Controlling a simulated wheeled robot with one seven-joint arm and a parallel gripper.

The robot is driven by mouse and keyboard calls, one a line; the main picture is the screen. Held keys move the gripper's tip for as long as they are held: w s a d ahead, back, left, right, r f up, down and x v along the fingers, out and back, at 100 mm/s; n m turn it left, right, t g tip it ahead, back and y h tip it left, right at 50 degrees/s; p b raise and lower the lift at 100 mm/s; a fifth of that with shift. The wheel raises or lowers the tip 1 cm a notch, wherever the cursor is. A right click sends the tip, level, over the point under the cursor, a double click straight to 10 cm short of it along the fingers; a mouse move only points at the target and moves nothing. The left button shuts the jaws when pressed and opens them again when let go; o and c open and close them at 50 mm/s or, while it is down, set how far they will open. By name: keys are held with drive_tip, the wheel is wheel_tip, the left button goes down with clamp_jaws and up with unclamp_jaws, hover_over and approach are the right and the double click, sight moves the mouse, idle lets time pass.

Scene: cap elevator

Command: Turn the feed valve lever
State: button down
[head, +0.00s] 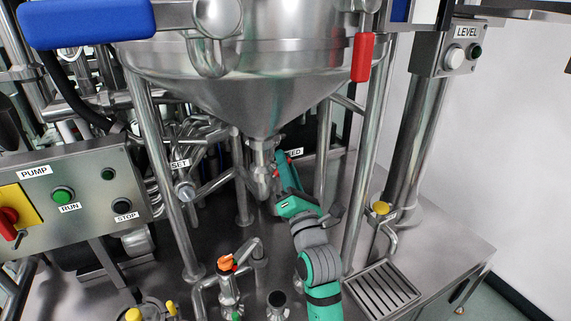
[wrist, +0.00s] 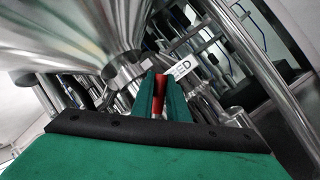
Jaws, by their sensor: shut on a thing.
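The feed valve lever is a red handle (wrist: 159,92) between my gripper's fingers in the wrist view. My gripper (wrist: 164,98) is shut on it. In the head view, my gripper (head: 280,160) reaches in beneath the steel cone, just right of its outlet pipe (head: 262,165). A little red shows beside the fingers there, but most of the lever is hidden. The valve label (head: 295,152) is partly covered, with only "ED" readable; it also shows in the wrist view (wrist: 181,70).
The steel hopper cone (head: 250,92) hangs above my gripper. Frame legs (head: 160,170) and (head: 368,150) stand on either side. An orange-handled valve (head: 227,264) stands in front left, and a drain grate (head: 382,290) lies right. The pump panel (head: 75,190) is at left.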

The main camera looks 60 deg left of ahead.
drive_tip(key=shift+f, duration=0.1)
drive_tip(key=c, duration=1.7)
unclamp_jaws()
drive_tip(key=shift+w, duration=0.2)
drive_tip(key=shift+c, duration=0.2)
drive_tip(key=shift+s, duration=0.25)
drive_tip(key=shift+w, duration=0.1)
drive_tip(key=shift+d, duration=0.1)
drive_tip(key=v, duration=1.1)
